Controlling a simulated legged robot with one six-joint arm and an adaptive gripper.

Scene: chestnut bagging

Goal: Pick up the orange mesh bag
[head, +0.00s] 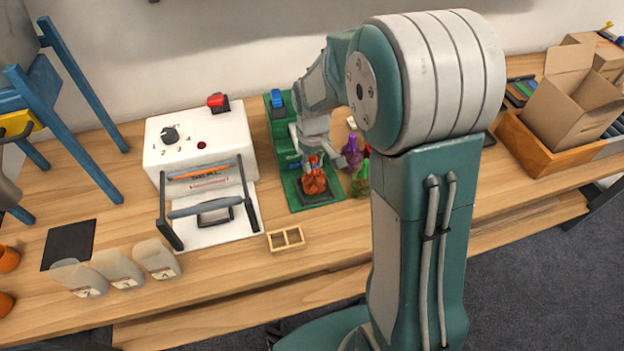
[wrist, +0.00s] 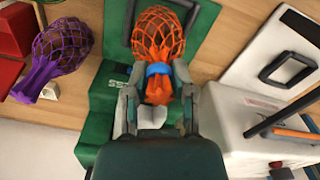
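The orange mesh bag (head: 314,181) stands on a dark plate on the green machine (head: 296,195), full of brown chestnuts. In the wrist view the orange bag (wrist: 158,40) has a blue band (wrist: 159,69) around its neck, with its gathered orange top towards me. My gripper (wrist: 158,100) is at this gathered top, with one finger on each side. The fingers are spread, and gaps show between them and the top. In the head view my gripper (head: 312,150) is just above the bag, and my arm hides part of the area behind.
A purple mesh bag (head: 352,152) and a green one (head: 360,182) stand right of the orange bag. A white sealing machine (head: 200,140) is close on the left. A small wooden tray (head: 286,239) lies in front. Cardboard boxes (head: 570,105) are at far right.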

